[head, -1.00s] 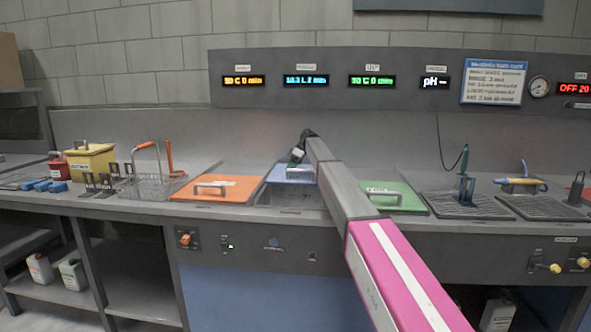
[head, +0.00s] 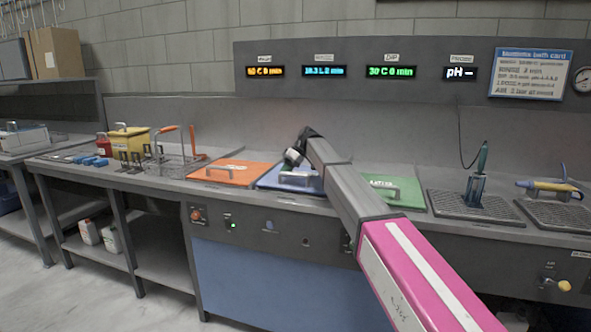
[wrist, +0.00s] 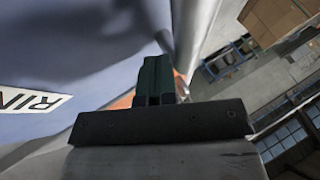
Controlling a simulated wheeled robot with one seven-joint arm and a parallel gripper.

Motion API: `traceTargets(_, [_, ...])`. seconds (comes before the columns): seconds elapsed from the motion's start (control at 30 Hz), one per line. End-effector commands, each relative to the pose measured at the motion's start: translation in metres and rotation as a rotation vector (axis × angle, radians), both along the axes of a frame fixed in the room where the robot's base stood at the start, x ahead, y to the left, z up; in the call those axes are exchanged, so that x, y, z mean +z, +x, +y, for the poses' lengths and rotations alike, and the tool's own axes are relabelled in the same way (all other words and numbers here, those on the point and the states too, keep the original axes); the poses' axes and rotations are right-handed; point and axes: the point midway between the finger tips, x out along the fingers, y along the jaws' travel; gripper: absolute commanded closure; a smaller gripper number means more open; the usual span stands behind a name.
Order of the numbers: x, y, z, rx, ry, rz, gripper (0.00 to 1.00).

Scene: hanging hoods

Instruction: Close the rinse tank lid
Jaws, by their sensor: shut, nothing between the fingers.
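The blue rinse tank lid (head: 272,179) lies between the orange and green lids in the head view, looking flat and level with them. No tank opening shows around the visible part. My gripper (head: 293,157) is above the back of the blue lid; whether it touches cannot be told. In the wrist view, the dark fingers (wrist: 155,80) are together and empty, beside the blue lid surface with a white label reading "RIN" (wrist: 32,100).
The orange lid (head: 235,173) is to the left and the green lid (head: 407,194) to the right. A wire basket (head: 178,165) and yellow container (head: 128,141) stand farther left. A drain mat with a probe (head: 478,180) is at right. The display panel (head: 420,75) runs behind.

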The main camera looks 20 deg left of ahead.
Motion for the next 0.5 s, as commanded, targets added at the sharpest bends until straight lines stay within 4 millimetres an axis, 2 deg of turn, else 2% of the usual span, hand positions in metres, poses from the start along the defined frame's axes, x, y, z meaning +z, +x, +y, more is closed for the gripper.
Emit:
traceTargets(0.03, [0.000,-0.010,-0.001,0.000,0.001,0.000,1.00])
traceTargets(0.13, [0.000,-0.018,0.000,0.000,0.001,0.000,1.00])
traceTargets(0.5, [0.000,-0.026,0.001,0.003,-0.001,0.003,1.00])
